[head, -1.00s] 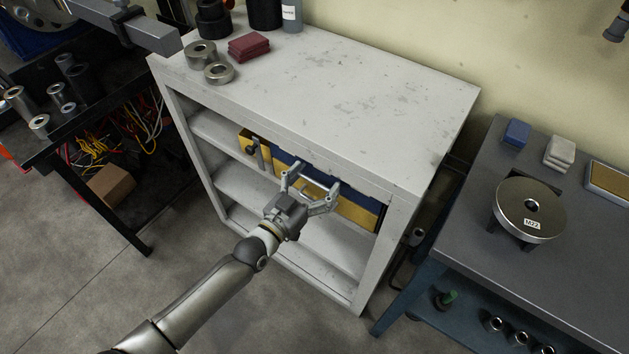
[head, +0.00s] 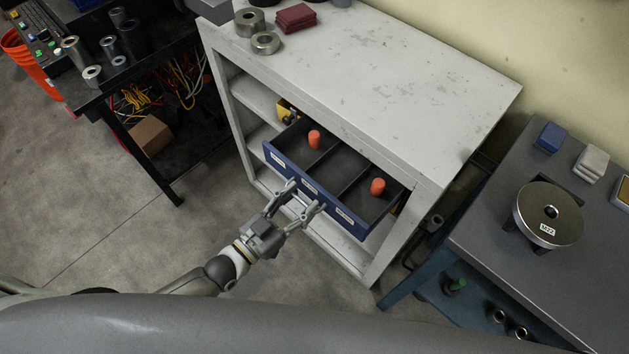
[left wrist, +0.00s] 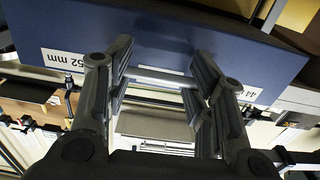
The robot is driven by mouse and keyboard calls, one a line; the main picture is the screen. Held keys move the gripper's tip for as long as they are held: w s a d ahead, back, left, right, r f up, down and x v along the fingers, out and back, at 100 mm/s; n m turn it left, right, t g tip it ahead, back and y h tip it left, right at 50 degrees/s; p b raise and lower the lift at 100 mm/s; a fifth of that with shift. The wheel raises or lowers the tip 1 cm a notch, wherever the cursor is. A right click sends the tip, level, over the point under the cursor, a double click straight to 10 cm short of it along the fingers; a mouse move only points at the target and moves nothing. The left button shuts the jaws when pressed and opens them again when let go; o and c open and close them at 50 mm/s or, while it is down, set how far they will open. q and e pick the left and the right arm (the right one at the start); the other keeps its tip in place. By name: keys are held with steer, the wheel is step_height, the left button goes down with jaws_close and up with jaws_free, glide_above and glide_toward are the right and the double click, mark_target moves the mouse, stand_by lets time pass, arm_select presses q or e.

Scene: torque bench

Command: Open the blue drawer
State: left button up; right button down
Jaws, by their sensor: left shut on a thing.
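The blue drawer (head: 290,170) is pulled well out of the white cabinet, and its inside shows. My right gripper is not in view.
The white cabinet (head: 400,75) carries metal rings (head: 265,42) and a red block (head: 295,17) on top. A dark bench (head: 480,225) with a round metal disc (head: 549,214) stands at right. A black cart (head: 95,110) is at left. Floor (head: 130,230) before the cabinet is clear.

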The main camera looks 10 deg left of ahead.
arm_select(q)
steer(key=shift+s+a, duration=0.35)
steer(key=shift+s, duration=0.2)
jaws_close()
steer(key=shift+s+a, duration=0.45)
steer(key=o, duration=2.1)
jaws_free()
steer(key=shift+f, duration=0.1)
steer(key=v, duration=1.2)
steer(key=shift+w, duration=0.1)
